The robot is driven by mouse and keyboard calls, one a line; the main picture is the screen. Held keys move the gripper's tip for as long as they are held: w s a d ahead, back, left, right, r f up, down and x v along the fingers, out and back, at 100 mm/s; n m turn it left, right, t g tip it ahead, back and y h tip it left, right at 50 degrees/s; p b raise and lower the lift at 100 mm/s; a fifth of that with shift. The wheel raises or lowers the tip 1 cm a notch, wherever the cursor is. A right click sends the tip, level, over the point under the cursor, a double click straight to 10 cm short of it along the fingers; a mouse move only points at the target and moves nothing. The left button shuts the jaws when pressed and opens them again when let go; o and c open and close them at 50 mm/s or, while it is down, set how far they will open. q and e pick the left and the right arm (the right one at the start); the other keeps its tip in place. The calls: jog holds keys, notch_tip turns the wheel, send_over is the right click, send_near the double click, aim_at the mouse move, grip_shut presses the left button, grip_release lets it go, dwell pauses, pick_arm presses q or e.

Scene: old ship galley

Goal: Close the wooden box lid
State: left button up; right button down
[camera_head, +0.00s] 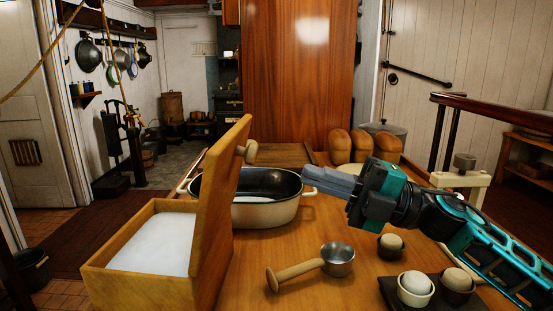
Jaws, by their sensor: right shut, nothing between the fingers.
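The wooden box (145,276) stands at the front left of the wooden table, with white contents (160,243) inside. Its lid (217,206) is open and stands nearly upright on the right side of the box, with a round wooden knob (248,152) on its right face. My right gripper (308,173) comes in from the right, shut and empty, over the right end of an oval pan. It is to the right of the lid and apart from it. My left gripper does not show.
The oval pan (284,212) with a dark inside sits behind the lid. A ladle (338,260) with a wooden handle lies in front. Eggs in small cups (416,290) are at the front right. Bread loaves (339,146) stand at the back.

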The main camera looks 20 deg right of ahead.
jog(key=p+x, duration=0.1)
jog(key=x, duration=0.5)
jog(key=shift+w+a, duration=0.2)
jog(key=shift+a, duration=0.15)
jog(key=shift+r, duration=0.15)
